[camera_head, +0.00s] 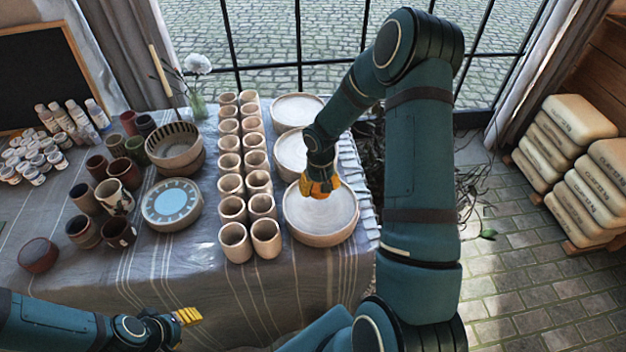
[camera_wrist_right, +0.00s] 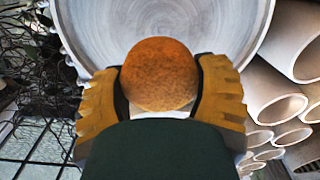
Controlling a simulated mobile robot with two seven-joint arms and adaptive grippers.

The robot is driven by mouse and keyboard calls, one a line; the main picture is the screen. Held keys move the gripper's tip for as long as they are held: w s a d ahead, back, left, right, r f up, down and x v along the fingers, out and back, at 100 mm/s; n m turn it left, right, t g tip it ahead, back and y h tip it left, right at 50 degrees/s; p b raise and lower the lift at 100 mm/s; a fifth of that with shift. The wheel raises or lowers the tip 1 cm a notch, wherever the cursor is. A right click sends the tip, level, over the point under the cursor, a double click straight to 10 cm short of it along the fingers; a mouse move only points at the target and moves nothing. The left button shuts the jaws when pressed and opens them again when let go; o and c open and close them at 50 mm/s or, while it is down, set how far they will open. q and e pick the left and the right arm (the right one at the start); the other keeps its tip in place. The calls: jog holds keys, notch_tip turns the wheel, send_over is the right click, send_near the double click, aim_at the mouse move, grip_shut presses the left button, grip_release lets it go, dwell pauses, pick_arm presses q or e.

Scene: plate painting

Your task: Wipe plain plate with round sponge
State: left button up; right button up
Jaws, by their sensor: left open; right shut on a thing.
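The plain plate (camera_head: 335,226), pale and round with a raised rim, lies nearest the front in a row of pale plates on the table's right side. It fills the top of the right wrist view (camera_wrist_right: 90,25). My right gripper (camera_head: 319,190) is shut on the round orange-brown sponge (camera_wrist_right: 160,74) over this plate. I cannot tell whether the sponge touches the plate. In the head view the gripper mostly hides the sponge. My left gripper (camera_head: 189,316) is open and empty, low in front of the table.
Two more pale plates (camera_head: 297,108) (camera_head: 291,153) lie behind. Rows of clay cups (camera_head: 235,243) stand just left of the plates. Stacked bags (camera_head: 580,120) are at right.

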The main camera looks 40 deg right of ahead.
jog(key=r, duration=0.1)
jog(key=r+p, duration=0.1)
jog(key=shift+w+r, duration=0.2)
jog(key=shift+r, duration=0.1)
jog(key=shift+s+r+p, duration=0.1)
jog(key=shift+r+p, duration=0.6)
jog(key=shift+r, duration=0.25)
